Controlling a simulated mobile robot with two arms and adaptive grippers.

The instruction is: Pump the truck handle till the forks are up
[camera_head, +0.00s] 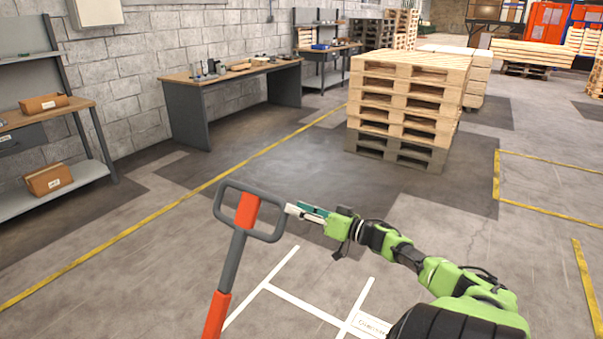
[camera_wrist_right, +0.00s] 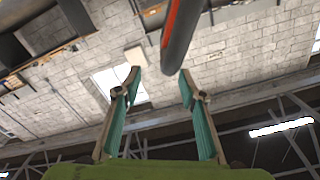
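The truck handle (camera_head: 249,211) is a dark grey loop with an orange-red middle piece, on a grey and orange shaft (camera_head: 233,266) that leans slightly. My right gripper (camera_head: 290,210) reaches in from the right, its tips close to the right side of the loop. In the right wrist view the gripper (camera_wrist_right: 158,82) has its two fingers spread apart, with the dark handle bar (camera_wrist_right: 181,40) beyond the tips, ahead and a little right of centre. I cannot tell whether a tip touches the bar. The forks are not in view. My left gripper is not in view.
A stack of wooden pallets (camera_head: 408,95) stands ahead on the floor. A workbench (camera_head: 230,75) and a shelf with brown boxes (camera_head: 60,185) line the wall at left. Yellow and white lines mark the open floor around the handle.

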